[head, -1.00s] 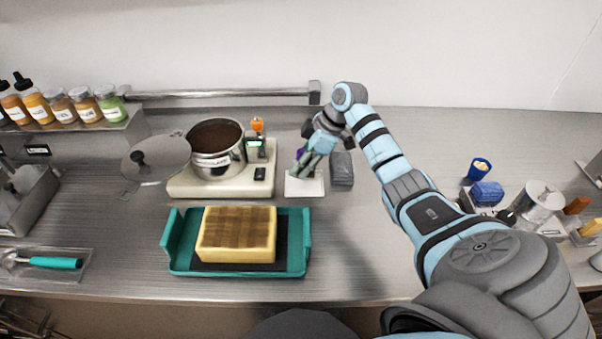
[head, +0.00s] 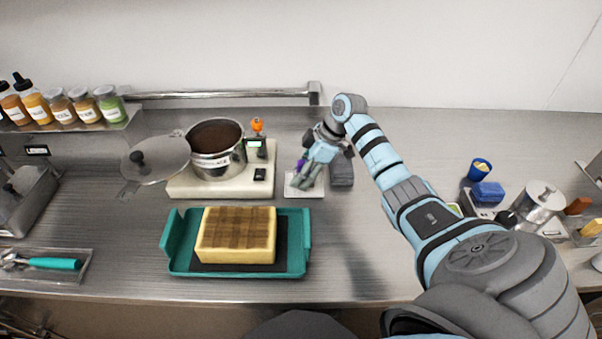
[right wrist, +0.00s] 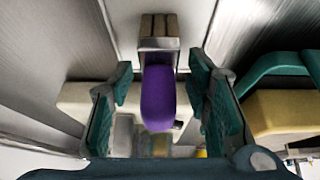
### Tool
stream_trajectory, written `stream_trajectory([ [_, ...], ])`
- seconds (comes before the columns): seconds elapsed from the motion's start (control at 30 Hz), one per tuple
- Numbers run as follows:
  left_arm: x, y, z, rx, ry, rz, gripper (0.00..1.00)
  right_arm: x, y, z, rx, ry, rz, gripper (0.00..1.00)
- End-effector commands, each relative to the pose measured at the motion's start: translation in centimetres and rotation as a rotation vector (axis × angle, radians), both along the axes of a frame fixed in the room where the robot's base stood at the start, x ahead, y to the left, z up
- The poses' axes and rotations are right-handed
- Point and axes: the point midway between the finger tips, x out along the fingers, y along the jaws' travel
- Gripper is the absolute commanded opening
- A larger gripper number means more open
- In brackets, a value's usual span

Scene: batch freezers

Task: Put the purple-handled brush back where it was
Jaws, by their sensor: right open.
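The brush's purple handle (head: 299,166) shows in the head view beside my right gripper (head: 306,179), over the small white mat (head: 291,190). In the right wrist view the purple handle (right wrist: 158,100) lies between the two fingers of my right gripper (right wrist: 161,80), with gaps on both sides. The gripper is open around the handle. The brush's metal band (right wrist: 158,50) and tan bristles (right wrist: 158,25) point to the top of that view. In the head view the gripper hides most of the brush. My left gripper is not in view.
A grey block (head: 341,171) stands just right of the mat. A scale (head: 190,188) with a steel pot (head: 237,157) is to the left. A teal tray (head: 173,255) with a yellow loaf (head: 237,250) is in front. The counter right of the tray is clear.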

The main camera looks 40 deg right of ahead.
Motion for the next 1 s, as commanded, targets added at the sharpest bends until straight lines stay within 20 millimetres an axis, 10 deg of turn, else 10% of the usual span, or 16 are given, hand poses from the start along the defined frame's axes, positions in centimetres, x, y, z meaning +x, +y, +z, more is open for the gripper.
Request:
stream_trajectory([
  [0.43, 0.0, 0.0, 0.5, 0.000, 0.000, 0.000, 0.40, -3.0, -3.8, 9.5, -0.002, -0.001, -0.001, 0.44],
  [1.0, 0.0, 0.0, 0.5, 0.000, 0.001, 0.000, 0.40, -3.2, -4.1, 10.2, -0.001, 0.001, 0.000, 0.44],
])
